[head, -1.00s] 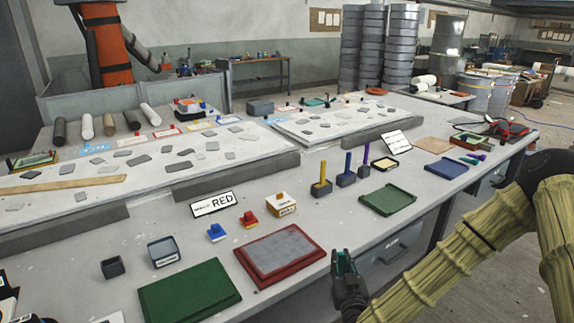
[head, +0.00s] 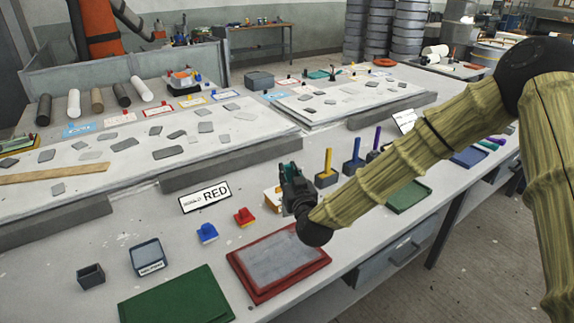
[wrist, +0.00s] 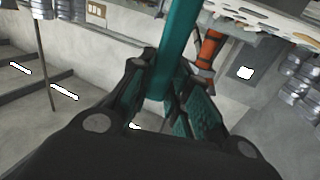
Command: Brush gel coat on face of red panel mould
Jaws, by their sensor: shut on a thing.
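The red panel mould (head: 240,259) lies flat near the front edge of the bench in the head view. It has a red rim and a grey face. A sign reading RED (head: 205,197) stands behind it. My gripper (head: 290,172) is raised above and behind the mould's far right corner, clear of its face. In the wrist view, my gripper (wrist: 165,95) is shut on a long teal bar (wrist: 178,45) like a handle. Its far end is out of view, and I cannot tell if it has bristles. A white and orange box (head: 271,199) is partly hidden behind my gripper.
A green panel (head: 175,300) lies left of the mould. Small blue (head: 207,233) and red (head: 244,217) blocks, a dark cup (head: 90,276) and a labelled tray (head: 147,257) stand nearby. Yellow, blue and purple handles (head: 328,162) stand upright at right. Raised slabs lie behind.

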